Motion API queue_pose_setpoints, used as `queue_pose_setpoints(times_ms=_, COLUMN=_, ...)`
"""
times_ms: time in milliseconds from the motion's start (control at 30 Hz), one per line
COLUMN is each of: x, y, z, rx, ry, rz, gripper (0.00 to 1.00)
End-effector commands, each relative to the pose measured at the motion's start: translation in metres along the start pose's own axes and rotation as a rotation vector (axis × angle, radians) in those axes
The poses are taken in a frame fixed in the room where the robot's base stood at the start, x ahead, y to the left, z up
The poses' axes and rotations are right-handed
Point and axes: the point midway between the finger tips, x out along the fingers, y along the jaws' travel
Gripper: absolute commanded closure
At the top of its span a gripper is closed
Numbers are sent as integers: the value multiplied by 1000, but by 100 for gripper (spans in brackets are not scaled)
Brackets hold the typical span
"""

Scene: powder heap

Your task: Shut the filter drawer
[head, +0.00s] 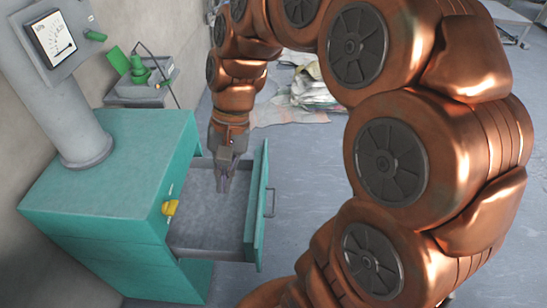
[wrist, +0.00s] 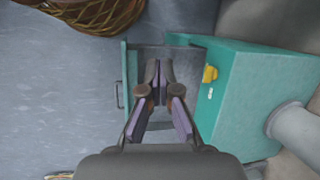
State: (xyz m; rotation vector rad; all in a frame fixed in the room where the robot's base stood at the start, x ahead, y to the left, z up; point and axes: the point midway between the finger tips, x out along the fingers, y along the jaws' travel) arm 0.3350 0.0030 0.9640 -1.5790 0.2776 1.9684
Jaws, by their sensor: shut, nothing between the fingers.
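The filter drawer (head: 258,205) is pulled out of the green cabinet (head: 105,175). Its grey inside is empty as far as I see, and its green front has a dark handle on the outer side. The drawer's front also shows in the wrist view (wrist: 126,85), left of my gripper. My gripper (head: 224,188) points down over the open drawer, between the cabinet and the drawer front. In the wrist view my gripper (wrist: 159,98) has its fingertips together with nothing between them. I cannot tell how deep the fingertips reach into the drawer.
A yellow knob (head: 169,208) sticks out of the cabinet beside the drawer. A grey column with a gauge (head: 50,40) stands on the cabinet. Behind are a small green device (head: 140,75) and heaped sacks (head: 310,90). The floor right of the drawer is clear.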

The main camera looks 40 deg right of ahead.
Motion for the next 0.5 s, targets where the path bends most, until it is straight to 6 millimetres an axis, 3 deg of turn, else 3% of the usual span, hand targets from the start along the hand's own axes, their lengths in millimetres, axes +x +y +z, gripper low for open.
queue_pose_setpoints(times_ms=33, x=10, y=0, z=-22, rx=64, ry=-11, rz=-36, gripper=100)
queue_pose_setpoints(times_ms=267, x=12, y=2, z=-106, rx=359, ry=-58, rz=-197, gripper=100)
queue_pose_setpoints(times_ms=500, x=17, y=39, z=-200, rx=680, ry=-113, rz=-367, gripper=100)
